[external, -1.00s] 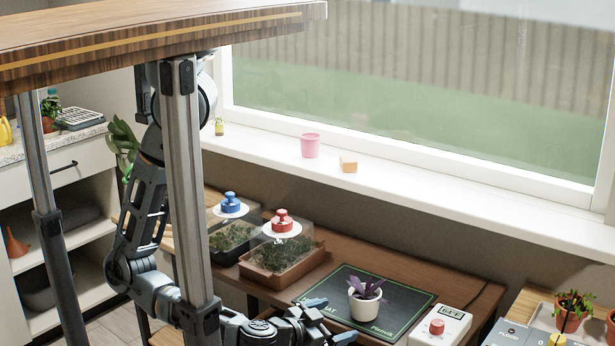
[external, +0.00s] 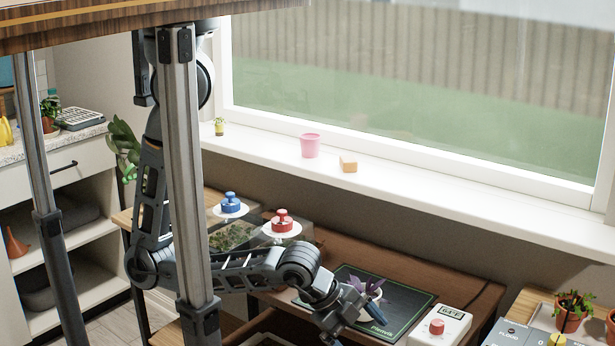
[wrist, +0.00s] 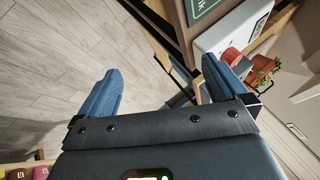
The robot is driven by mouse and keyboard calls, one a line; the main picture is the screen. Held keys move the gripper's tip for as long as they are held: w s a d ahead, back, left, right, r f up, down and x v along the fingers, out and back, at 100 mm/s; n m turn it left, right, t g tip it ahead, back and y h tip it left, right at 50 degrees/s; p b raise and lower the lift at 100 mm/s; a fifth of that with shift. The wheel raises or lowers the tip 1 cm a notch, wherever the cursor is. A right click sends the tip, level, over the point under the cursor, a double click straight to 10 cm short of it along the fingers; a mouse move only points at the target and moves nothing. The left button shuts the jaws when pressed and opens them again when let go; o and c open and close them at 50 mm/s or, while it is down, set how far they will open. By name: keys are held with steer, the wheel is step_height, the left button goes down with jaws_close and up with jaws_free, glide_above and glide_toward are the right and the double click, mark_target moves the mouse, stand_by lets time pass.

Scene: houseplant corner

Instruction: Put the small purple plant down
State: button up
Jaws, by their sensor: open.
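The small purple plant (external: 374,284) stands on the dark mat (external: 412,297) on the brown table in the external view. My gripper and forearm cover most of its white pot. My gripper (external: 362,311) is in front of the plant in that view; I cannot tell there whether it touches the pot. In the wrist view my gripper (wrist: 163,78) has its blue fingers wide apart with nothing between them, only floor and the table edge beyond. The plant does not show in the wrist view; a corner of the mat (wrist: 204,7) does.
A white box with a red knob (external: 452,324) stands right of the mat. Clear-covered seedling trays with a blue knob (external: 230,201) and a red knob (external: 282,219) stand at the left. A pink pot (external: 310,146) and a tan block (external: 348,163) sit on the sill.

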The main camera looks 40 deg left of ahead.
steer(key=w+a+r+n+g+y+p, duration=0.1)
steer(key=w+a+n+p, duration=0.1)
steer(key=w+a, duration=0.1)
steer(key=w+a+r+n+g+p, duration=0.1)
steer(key=w+a+r+p, duration=0.1)
steer(key=w, duration=0.3)
steer(key=w+a+r+n+g+y+p, duration=0.1)
steer(key=w+a+r+n+p, duration=0.1)
steer(key=w, duration=0.3)
steer(key=shift+w+a+r+n+g+y, duration=0.15)
steer(key=shift+a+n+g+y, duration=0.15)
steer(key=shift+a, duration=0.6)
steer(key=shift+a+f, duration=0.1)
steer(key=shift+f, duration=0.15)
steer(key=x, duration=0.7)
steer(key=shift+f+p, duration=0.15)
steer(key=shift+p, duration=0.2)
steer(key=shift+c, duration=0.3)
steer(key=c, duration=1.1)
